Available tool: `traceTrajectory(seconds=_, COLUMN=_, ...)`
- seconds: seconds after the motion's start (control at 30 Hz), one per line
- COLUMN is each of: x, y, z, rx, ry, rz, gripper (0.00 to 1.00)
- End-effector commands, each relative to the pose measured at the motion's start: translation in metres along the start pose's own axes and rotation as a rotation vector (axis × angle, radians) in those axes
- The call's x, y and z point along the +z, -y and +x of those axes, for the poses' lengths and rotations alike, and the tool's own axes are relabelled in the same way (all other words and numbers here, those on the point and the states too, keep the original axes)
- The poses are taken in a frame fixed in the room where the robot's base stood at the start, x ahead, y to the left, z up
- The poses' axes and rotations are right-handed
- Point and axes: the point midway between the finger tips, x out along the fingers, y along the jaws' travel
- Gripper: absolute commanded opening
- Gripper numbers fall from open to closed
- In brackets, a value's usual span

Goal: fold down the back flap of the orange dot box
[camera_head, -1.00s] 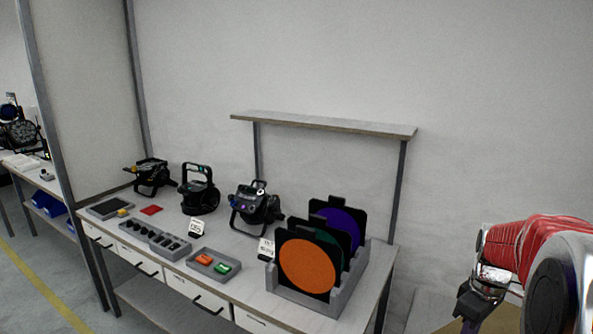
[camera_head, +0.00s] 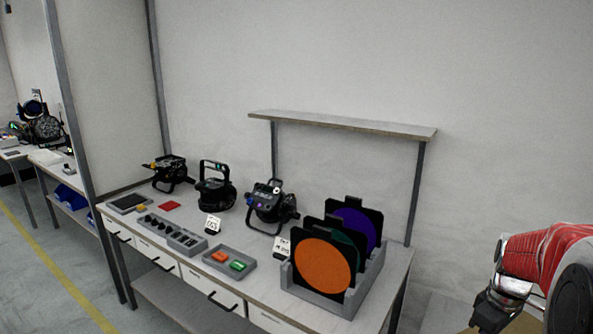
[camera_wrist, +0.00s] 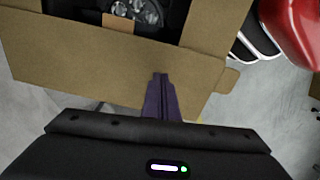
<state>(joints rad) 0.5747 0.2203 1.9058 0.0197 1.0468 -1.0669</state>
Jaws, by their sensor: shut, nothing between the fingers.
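An open cardboard box (camera_wrist: 215,20) fills the upper part of the wrist view, with dark gear (camera_wrist: 135,12) inside it. A wide cardboard flap (camera_wrist: 85,62) spreads from the box's near edge toward my wrist. My gripper (camera_wrist: 160,76) is shut and empty, its purple fingers over the outer part of this flap. I cannot tell whether they touch it. No orange dot shows on the box. In the head view only a bit of the cardboard (camera_head: 524,323) shows at the lower right, beneath my arm.
A workbench (camera_head: 250,282) holds a rack of coloured filter discs (camera_head: 325,266), several lamps (camera_head: 272,204) and small trays. A shelf (camera_head: 340,124) stands above it. Bare grey floor (camera_wrist: 25,115) shows beside the box.

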Motion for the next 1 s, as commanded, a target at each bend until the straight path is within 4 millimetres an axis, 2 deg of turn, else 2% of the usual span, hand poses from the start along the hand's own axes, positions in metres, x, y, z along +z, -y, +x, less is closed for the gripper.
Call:
traceTrajectory(seconds=0.3, x=0.000, y=0.000, z=-0.019, rx=0.003, ry=-0.001, rz=0.000, gripper=0.00)
traceTrajectory(seconds=0.77, x=0.000, y=0.001, z=-0.024, rx=0.001, ry=-0.001, rz=0.000, gripper=0.00)
traceTrajectory(seconds=1.0, x=-0.001, y=0.001, z=-0.040, rx=0.003, ry=-0.002, rz=0.000, gripper=0.00)
